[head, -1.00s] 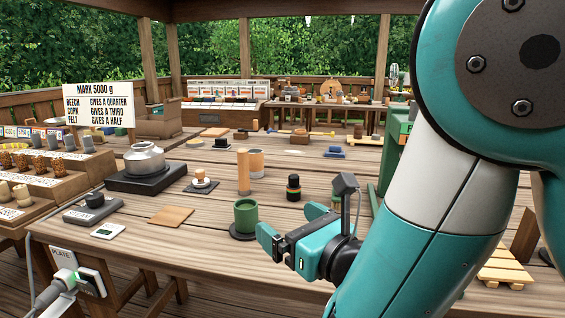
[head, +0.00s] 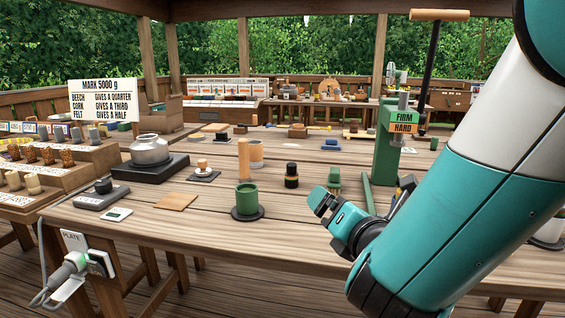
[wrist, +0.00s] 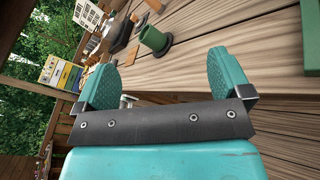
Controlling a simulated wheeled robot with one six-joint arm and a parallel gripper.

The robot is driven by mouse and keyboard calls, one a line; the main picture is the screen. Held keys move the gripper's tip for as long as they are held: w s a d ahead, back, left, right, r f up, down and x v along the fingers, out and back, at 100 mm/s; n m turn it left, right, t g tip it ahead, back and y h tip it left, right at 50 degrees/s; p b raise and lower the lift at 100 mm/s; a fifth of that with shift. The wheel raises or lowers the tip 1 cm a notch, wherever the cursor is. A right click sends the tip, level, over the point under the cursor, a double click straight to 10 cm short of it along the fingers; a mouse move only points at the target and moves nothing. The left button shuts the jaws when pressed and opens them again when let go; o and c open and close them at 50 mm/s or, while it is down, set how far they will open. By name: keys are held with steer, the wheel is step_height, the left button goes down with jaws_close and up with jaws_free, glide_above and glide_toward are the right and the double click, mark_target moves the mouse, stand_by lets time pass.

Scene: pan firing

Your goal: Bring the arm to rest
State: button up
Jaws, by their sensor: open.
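My gripper (head: 322,204) is open and empty at the front right of the wooden table (head: 190,228) in the head view. In the wrist view my gripper (wrist: 160,75) shows two teal fingers spread wide with nothing between them. A green cup (head: 247,198) stands upright on a dark round base to the left of my gripper, apart from it. The same green cup (wrist: 153,38) shows beyond the fingers in the wrist view. My arm comes in from the right and hides part of the table there.
A metal pot (head: 150,149) sits on a black hotplate at the left. A black jar (head: 291,175) and a wooden cylinder (head: 243,160) stand behind the cup. A green press (head: 392,150) stands behind my arm. The table's front middle is clear.

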steer(key=s+d+f+m+g+h+b, duration=0.5)
steer(key=d+f+m+g, duration=0.4)
steer(key=m, duration=0.9)
steer(key=s+a+m+g+y+b, duration=0.2)
steer(key=s+m+g, duration=0.15)
steer(key=s, duration=0.55)
steer(key=s+a+m+g+y+b, duration=0.1)
steer(key=s+a+m+g+y, duration=0.2)
steer(key=s, duration=0.7)
step_height(320, 180, up, 21)
steer(key=d+p, duration=0.1)
steer(key=p, duration=2)
steer(key=shift+w+g, duration=0.2)
steer(key=shift+g, duration=0.15)
